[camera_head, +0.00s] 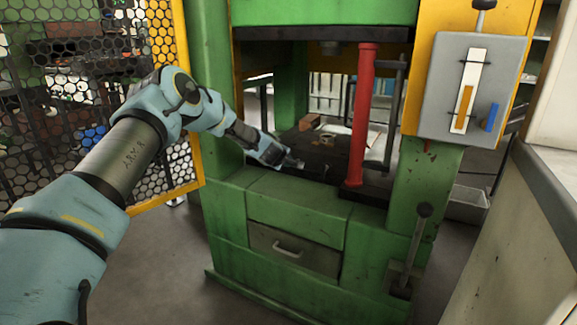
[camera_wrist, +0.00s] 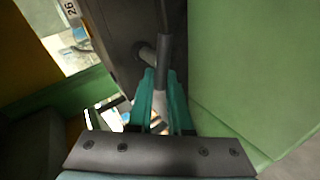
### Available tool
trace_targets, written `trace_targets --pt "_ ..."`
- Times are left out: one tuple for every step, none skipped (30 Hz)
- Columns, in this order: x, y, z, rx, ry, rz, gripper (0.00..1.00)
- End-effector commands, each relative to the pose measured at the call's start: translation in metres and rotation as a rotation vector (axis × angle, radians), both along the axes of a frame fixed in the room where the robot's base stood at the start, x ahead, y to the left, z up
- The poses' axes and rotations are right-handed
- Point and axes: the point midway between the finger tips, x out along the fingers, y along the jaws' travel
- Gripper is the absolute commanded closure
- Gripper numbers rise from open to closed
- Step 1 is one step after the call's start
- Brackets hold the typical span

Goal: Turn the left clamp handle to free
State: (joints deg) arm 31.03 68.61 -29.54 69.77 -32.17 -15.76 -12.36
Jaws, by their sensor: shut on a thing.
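My gripper (camera_head: 291,162) reaches into the green press's opening from the left, low near the bed. In the wrist view, my gripper's teal fingers (camera_wrist: 162,84) are shut on a grey clamp handle (camera_wrist: 162,48). The handle is a slim bar with a thicker grip, and its lower end is between the fingers. A round stub (camera_wrist: 146,53) joins it to a dark metal plate (camera_wrist: 120,38) on the left. In the head view the handle is too small and covered by my gripper to make out.
A red post (camera_head: 362,115) stands at the right of the press opening. A brown block (camera_head: 309,122) lies on the dark bed. A green press wall (camera_wrist: 245,60) is close on the handle's right. A yellow-framed mesh guard (camera_head: 172,60) stands to the left of the press.

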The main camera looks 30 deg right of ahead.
Motion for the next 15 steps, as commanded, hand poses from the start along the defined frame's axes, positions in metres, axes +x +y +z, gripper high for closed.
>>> trace_targets --pt "0.0014 0.0010 -0.0044 -0.019 0.033 0.002 1.00" --pt "0.0015 0.0012 -0.0050 -0.030 0.052 0.002 1.00" --pt "0.0020 0.0015 -0.0057 -0.044 0.077 0.002 1.00" --pt "0.0018 0.0013 -0.0060 -0.054 0.095 0.002 1.00" --pt "0.0017 0.0010 -0.0061 -0.062 0.112 0.001 1.00" --pt "0.0017 0.0009 -0.0066 -0.075 0.134 0.001 1.00" --pt "0.0020 0.0012 -0.0068 -0.083 0.148 0.002 1.00" --pt "0.0019 0.0013 -0.0072 -0.090 0.162 0.001 1.00" --pt "0.0019 0.0013 -0.0076 -0.099 0.178 0.001 1.00" --pt "0.0015 0.0010 -0.0078 -0.105 0.189 0.000 1.00" --pt "0.0013 0.0008 -0.0079 -0.111 0.200 0.001 1.00" --pt "0.0012 0.0007 -0.0079 -0.118 0.213 0.001 1.00" --pt "0.0012 0.0007 -0.0080 -0.123 0.221 0.001 1.00" --pt "0.0011 0.0007 -0.0081 -0.127 0.228 0.000 1.00" --pt "0.0011 0.0007 -0.0082 -0.131 0.237 -0.001 1.00"
